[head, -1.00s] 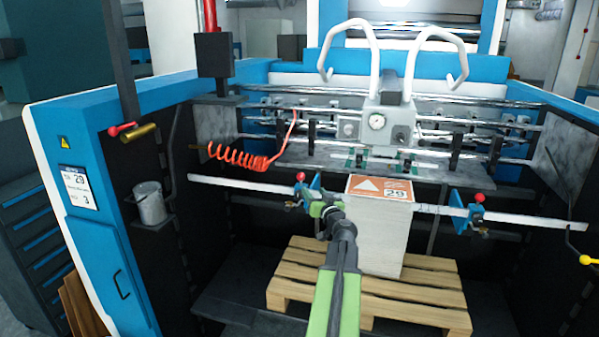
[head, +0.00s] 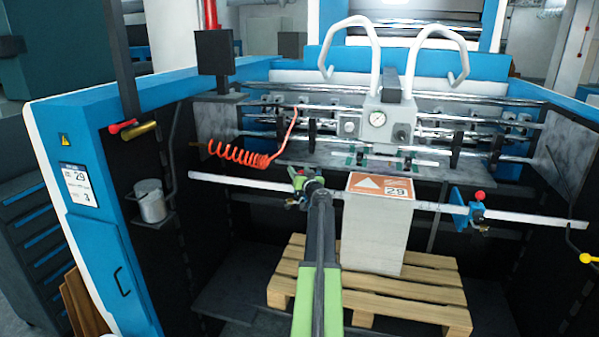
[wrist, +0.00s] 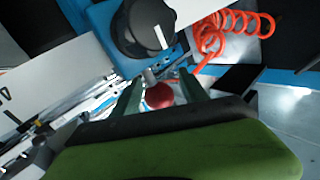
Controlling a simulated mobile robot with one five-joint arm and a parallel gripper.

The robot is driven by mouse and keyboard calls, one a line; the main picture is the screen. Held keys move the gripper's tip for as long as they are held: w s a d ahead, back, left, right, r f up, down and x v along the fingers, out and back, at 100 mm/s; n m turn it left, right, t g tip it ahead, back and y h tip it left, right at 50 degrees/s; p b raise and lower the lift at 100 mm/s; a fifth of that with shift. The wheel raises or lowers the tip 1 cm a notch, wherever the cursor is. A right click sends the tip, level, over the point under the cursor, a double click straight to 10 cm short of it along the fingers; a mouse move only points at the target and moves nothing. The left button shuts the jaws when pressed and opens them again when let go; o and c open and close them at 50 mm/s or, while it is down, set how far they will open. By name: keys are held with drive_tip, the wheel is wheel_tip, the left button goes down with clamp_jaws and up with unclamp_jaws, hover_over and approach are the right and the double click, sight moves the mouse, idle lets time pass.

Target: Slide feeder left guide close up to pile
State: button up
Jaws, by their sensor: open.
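The feeder left guide is a blue block (wrist: 125,50) with a black dial and a red ball knob (wrist: 159,96), seen in the wrist view. In the head view, my gripper (head: 312,184) covers most of this guide, and a little red (head: 299,173) shows beside it. My gripper is open, with its dark green fingers on either side of the red ball. I cannot tell whether they touch it. The pile (head: 375,235) is a tall white stack with an orange top sheet marked 29. It stands right of the guide, with a small gap between them.
A white rail (head: 240,186) runs across the feeder behind my gripper. The right guide (head: 471,211) sits on it, apart from the pile. A wooden pallet (head: 430,308) lies below the pile. A red coiled hose (head: 235,154) hangs at the left.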

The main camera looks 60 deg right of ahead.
drive_tip(key=shift+w+d, duration=0.1)
clamp_jaws()
idle(0.3)
idle(1.1)
